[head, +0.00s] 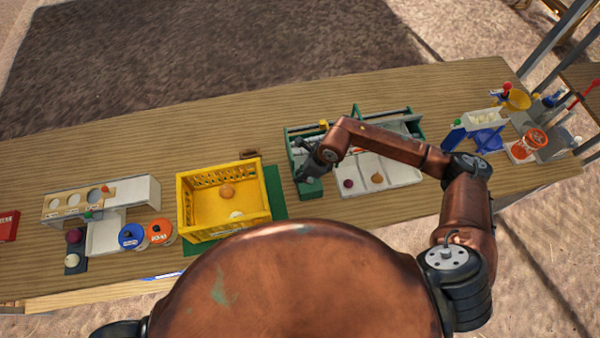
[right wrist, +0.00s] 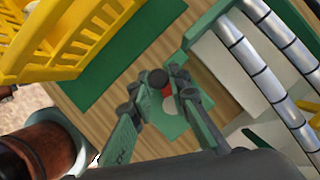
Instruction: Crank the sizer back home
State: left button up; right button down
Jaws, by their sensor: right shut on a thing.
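The sizer is a green-framed machine (head: 416,131) with white trays at the middle right of the table in the head view. Its silver rollers with dark bands (right wrist: 252,65) show in the right wrist view. A dark round crank knob (right wrist: 157,78) stands over a green plate with a white disc and a red mark at the sizer's left end. My right gripper (head: 305,160) is at that end, its fingers (right wrist: 158,84) closed in on either side of the knob. The arm hides part of the sizer. My left gripper is out of view.
A yellow crate (head: 222,232) holding onions stands on a green mat (head: 275,190), left of the sizer. A purple onion (head: 348,183) and a tan onion (head: 377,178) lie in the white trays. Blue (head: 132,237) and orange (head: 160,232) tubs stand further left.

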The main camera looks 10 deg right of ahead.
jog(key=shift+s+d+f, duration=0.15)
jog(key=shift+s+d, duration=0.05)
jog(key=shift+s, duration=0.45)
